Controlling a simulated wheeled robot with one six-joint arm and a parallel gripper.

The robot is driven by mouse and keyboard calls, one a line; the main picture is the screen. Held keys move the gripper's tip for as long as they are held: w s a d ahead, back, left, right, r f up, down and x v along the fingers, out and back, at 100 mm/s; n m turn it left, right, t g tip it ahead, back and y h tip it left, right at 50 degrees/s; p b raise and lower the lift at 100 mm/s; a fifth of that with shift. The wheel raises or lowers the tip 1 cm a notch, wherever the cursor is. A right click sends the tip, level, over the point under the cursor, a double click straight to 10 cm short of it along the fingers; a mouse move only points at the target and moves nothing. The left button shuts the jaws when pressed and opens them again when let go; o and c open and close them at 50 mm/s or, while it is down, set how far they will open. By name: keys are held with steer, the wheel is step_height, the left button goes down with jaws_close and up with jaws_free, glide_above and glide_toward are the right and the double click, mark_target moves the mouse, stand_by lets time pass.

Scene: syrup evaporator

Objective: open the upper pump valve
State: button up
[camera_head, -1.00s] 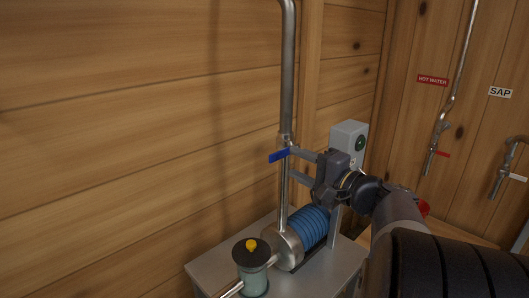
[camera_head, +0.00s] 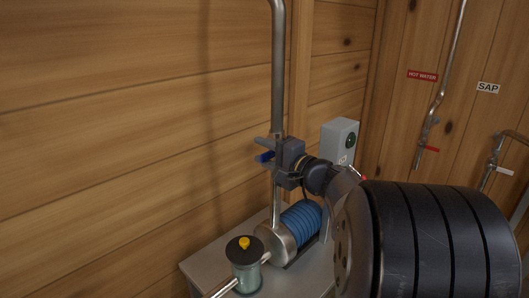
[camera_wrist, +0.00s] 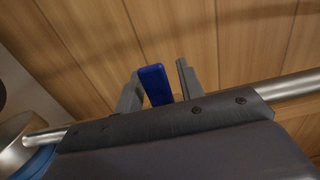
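The upper pump valve's blue handle (camera_head: 265,156) is on the vertical steel pipe (camera_head: 278,80) above the pump. My gripper (camera_head: 263,153) is at the pipe, with its fingers reaching past it on either side of the handle. In the wrist view the blue handle (camera_wrist: 156,85) stands between the two open fingers (camera_wrist: 158,85). It is close to the left finger, with a clear gap to the right finger. The valve body is mostly hidden behind my gripper.
The pump's blue motor (camera_head: 301,221) and a canister with a yellow knob (camera_head: 244,265) sit on a grey stand (camera_head: 200,270) below. A grey switch box (camera_head: 340,143) is behind my gripper. Hot water (camera_head: 421,76) and sap (camera_head: 488,88) labels mark wall pipes at right.

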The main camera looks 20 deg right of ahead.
jaws_close()
stand_by(0.5)
steer(key=shift+w+d+r+m+p, duration=0.15)
steer(key=shift+d+r+m+p, duration=0.15)
steer(key=shift+r+m+p, duration=0.9)
steer(key=shift+w+d+r+m+p, duration=0.1)
steer(key=shift+d+r+m+p, duration=0.3)
steer(key=shift+m, duration=1.45)
steer(key=shift+w+d+r+m+p, duration=0.2)
steer(key=shift+r+m+p, duration=0.6)
steer(key=shift+m, duration=0.75)
steer(key=shift+o, duration=0.9)
jaws_free()
